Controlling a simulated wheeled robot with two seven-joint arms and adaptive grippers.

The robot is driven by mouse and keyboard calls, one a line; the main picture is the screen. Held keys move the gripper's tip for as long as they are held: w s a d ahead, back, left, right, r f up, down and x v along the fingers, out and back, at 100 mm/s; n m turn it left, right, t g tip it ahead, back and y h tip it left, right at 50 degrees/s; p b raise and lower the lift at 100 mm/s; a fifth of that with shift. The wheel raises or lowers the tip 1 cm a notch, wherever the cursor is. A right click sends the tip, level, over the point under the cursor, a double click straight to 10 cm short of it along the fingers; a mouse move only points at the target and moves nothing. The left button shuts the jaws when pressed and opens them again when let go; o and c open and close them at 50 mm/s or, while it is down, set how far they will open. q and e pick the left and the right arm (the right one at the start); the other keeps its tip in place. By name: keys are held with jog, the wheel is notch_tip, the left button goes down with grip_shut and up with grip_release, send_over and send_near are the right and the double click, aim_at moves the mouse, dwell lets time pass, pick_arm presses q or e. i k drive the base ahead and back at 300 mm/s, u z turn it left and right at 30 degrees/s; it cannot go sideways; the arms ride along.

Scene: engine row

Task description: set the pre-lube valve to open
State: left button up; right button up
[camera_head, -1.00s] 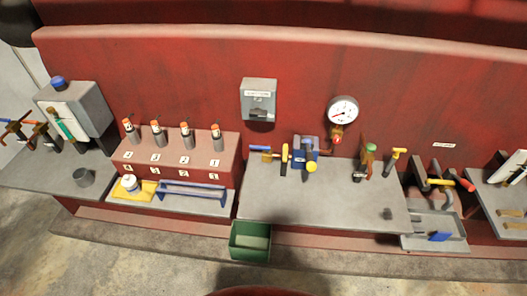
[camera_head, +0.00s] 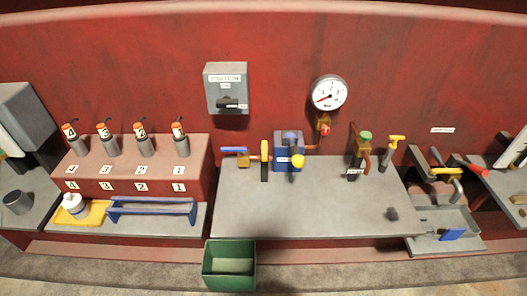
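No label I can read names the pre-lube valve, so I cannot tell for certain which fitting it is. On the middle grey bench (camera_head: 310,215) a blue-handled lever valve (camera_head: 236,152) sits left of a yellow-handled upright fitting (camera_head: 265,155) and a blue pump-like block (camera_head: 289,152) with a yellow knob. A brass fitting with a green cap (camera_head: 364,143) and a small label stands further right, beside a yellow T-handle (camera_head: 395,142). The blue handle lies roughly level, left to right. Neither of my grippers is in view.
A round gauge (camera_head: 329,93) and a grey switch box (camera_head: 226,88) are on the red wall. Numbered injectors stand in a red block (camera_head: 135,165) at left. A green bin (camera_head: 229,265) stands in front. A tray (camera_head: 445,225) with red and yellow handles is at right.

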aim_at(243, 150)
jog(key=z, duration=0.5)
jog(key=k, duration=1.25)
jog(key=u, duration=0.25)
jog(key=i, duration=0.6)
jog(key=u, duration=0.55)
jog(key=i, duration=1)
jog(key=z, duration=0.3)
